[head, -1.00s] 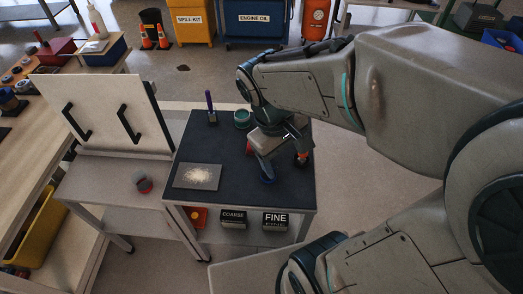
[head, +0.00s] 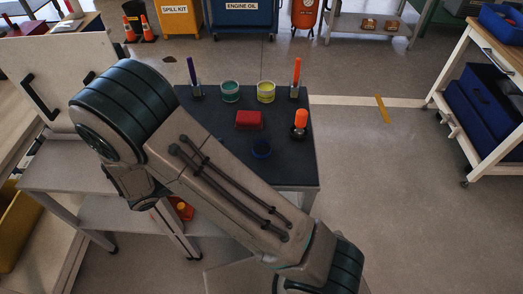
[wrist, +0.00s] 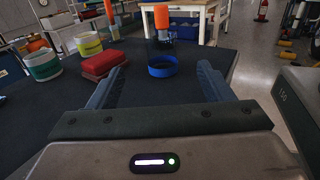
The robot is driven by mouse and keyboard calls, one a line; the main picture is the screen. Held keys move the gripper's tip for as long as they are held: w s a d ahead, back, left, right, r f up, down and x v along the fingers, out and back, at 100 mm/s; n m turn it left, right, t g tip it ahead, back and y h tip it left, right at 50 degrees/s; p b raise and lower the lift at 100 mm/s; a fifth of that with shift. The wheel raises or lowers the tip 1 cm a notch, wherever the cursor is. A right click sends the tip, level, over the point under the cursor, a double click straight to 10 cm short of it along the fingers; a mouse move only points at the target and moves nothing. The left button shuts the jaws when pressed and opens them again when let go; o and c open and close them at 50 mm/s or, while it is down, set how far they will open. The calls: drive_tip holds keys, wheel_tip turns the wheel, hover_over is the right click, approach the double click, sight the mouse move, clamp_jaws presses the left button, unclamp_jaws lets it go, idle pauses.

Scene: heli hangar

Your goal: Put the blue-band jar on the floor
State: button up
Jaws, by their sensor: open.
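A teal-band jar (head: 230,92) and a yellow-band jar (head: 266,92) stand farther back. My gripper (wrist: 160,82) is open and empty, with the blue item ahead between its fingers in the wrist view. In the head view my arm hides the gripper and the cart's left part.
A red block (head: 249,120) lies between the jars and the blue item. An orange-topped item (head: 301,119) stands to the right; upright purple (head: 192,72) and orange (head: 297,74) tools stand at the back. Floor (head: 390,190) right of the cart is open, up to a workbench (head: 490,55).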

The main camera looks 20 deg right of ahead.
drive_tip(key=shift+w+f, duration=0.15)
drive_tip(key=shift+f, duration=0.05)
approach(269, 135)
drive_tip(key=x, duration=0.3)
drive_tip(key=shift+w+d+f, duration=0.15)
drive_tip(key=shift+w+d, duration=0.05)
drive_tip(key=shift+d, duration=0.1)
drive_tip(key=shift+x, duration=2.75)
drive_tip(key=shift+s+r, duration=0.15)
drive_tip(key=shift+r, duration=0.1)
drive_tip(key=shift+c, duration=0.3)
drive_tip(key=c, duration=1.1)
